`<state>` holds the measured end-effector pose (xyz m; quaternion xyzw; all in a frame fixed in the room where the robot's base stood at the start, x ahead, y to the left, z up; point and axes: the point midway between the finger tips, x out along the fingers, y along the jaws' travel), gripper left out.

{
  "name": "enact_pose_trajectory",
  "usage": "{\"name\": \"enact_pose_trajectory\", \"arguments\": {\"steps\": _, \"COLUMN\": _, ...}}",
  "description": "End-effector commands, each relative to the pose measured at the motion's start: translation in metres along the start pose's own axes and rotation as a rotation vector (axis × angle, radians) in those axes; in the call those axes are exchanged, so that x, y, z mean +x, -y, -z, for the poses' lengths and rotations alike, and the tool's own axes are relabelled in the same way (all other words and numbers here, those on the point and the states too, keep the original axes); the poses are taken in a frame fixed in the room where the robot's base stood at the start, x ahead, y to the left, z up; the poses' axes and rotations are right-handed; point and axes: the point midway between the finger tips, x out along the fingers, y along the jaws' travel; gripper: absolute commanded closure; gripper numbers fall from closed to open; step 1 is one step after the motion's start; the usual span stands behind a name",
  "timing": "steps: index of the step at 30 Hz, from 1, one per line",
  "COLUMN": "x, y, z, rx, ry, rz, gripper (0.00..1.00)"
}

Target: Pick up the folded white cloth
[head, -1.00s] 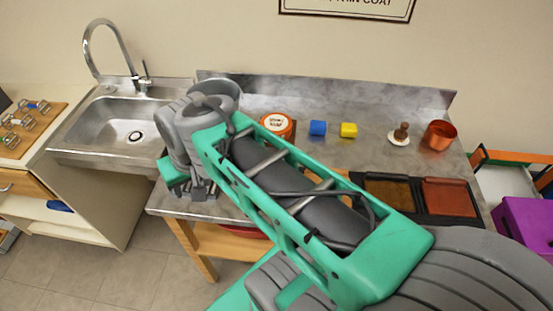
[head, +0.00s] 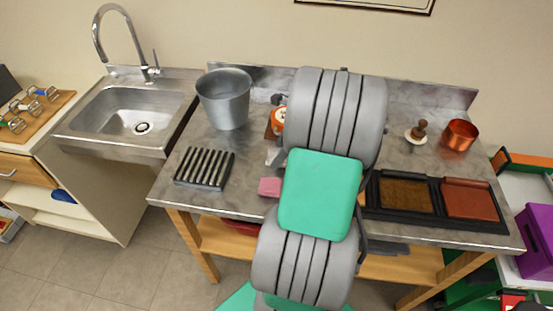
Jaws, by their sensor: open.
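I cannot make out a folded white cloth in the head view. A small pale grey-white thing (head: 273,154) shows at the left edge of my arm on the metal worktop (head: 180,205), and I cannot tell what it is. My arm rises over the middle of the worktop and hides much of it. My gripper is hidden behind the arm.
A metal bucket (head: 225,100), a black slatted rack (head: 205,168) and a pink block (head: 269,187) stand left of my arm. A copper cup (head: 460,134), a wooden-handled tool (head: 418,131) and a black tray (head: 433,220) are right. A sink (head: 130,115) adjoins.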

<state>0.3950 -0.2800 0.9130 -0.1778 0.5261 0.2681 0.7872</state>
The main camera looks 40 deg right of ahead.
Motion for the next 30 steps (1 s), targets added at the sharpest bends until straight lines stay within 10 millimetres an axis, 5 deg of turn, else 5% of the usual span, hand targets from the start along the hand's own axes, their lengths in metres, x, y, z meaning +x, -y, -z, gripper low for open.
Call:
{"name": "enact_pose_trajectory", "arguments": {"steps": 3, "x": 0.016, "y": 0.0, "z": 0.0, "rx": -0.002, "ry": -0.001, "rz": 0.0, "gripper": 0.29}}
{"name": "enact_pose_trajectory", "arguments": {"steps": 10, "x": 0.019, "y": 0.0, "z": 0.0, "rx": -0.002, "ry": -0.001, "rz": 0.002, "gripper": 0.29}}
{"name": "enact_pose_trajectory", "arguments": {"steps": 30, "x": 0.018, "y": 0.0, "z": 0.0, "rx": -0.002, "ry": -0.001, "rz": 0.002, "gripper": 0.84}}
